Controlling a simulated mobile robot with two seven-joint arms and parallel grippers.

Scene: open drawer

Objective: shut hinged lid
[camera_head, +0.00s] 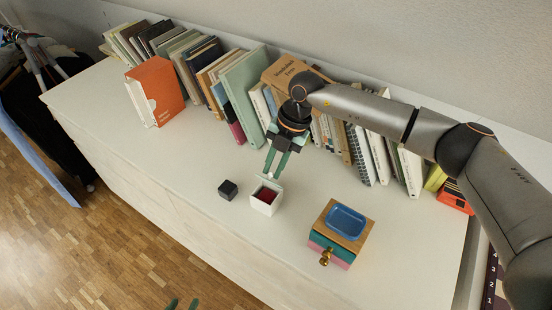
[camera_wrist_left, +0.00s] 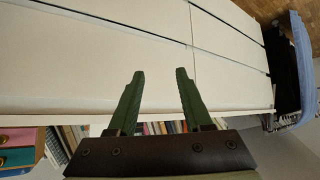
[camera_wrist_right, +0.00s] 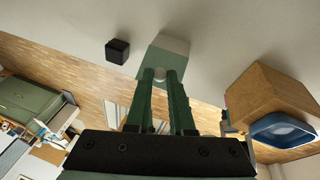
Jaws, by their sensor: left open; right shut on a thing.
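A small white box (camera_head: 264,203) stands on the white cabinet top, with its top open and a dark red inside showing. It also shows in the right wrist view (camera_wrist_right: 158,58). My right gripper (camera_head: 270,173) reaches down at the box's far edge. Its fingers (camera_wrist_right: 164,76) are shut on a small pale, rounded piece, which looks like a knob; whether it belongs to the box's lid I cannot tell. The fingers hide part of the box in the right wrist view. My left gripper (camera_wrist_left: 160,74) is open and empty, low in front of the cabinet; its tips barely show in the head view (camera_head: 182,304).
A black cube (camera_head: 228,190) sits just left of the white box. A wooden drawer box (camera_head: 351,238) with a blue tray (camera_head: 346,221) on top and a brass knob (camera_head: 326,257) stands to the right. Books (camera_head: 243,86) line the back; an orange box file (camera_head: 155,91) stands far left.

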